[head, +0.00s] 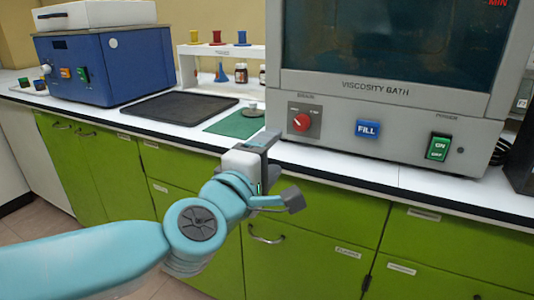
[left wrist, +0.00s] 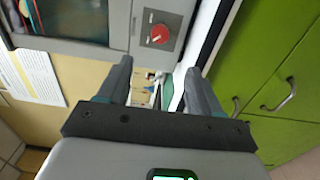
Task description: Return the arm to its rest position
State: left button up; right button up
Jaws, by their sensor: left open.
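My left arm comes in from the left in the head view. Its gripper (head: 283,172) is in front of the counter edge, below and left of the viscosity bath's red knob. In the left wrist view the two fingers (left wrist: 160,88) stand apart with nothing between them, so the gripper is open and empty. The wrist view is turned on its side, with the bath at the upper left and green cabinets at the right. My right gripper is in neither view.
The viscosity bath (head: 385,125) stands on the white counter (head: 345,168) at the right. A green mat (head: 236,125), a black tray (head: 180,107), a white rack (head: 215,52) and a blue machine (head: 110,68) are further left. Green cabinets (head: 320,235) with handles lie below the counter.

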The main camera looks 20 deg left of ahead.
pick_arm(q)
jog(key=shift+s, duration=0.55)
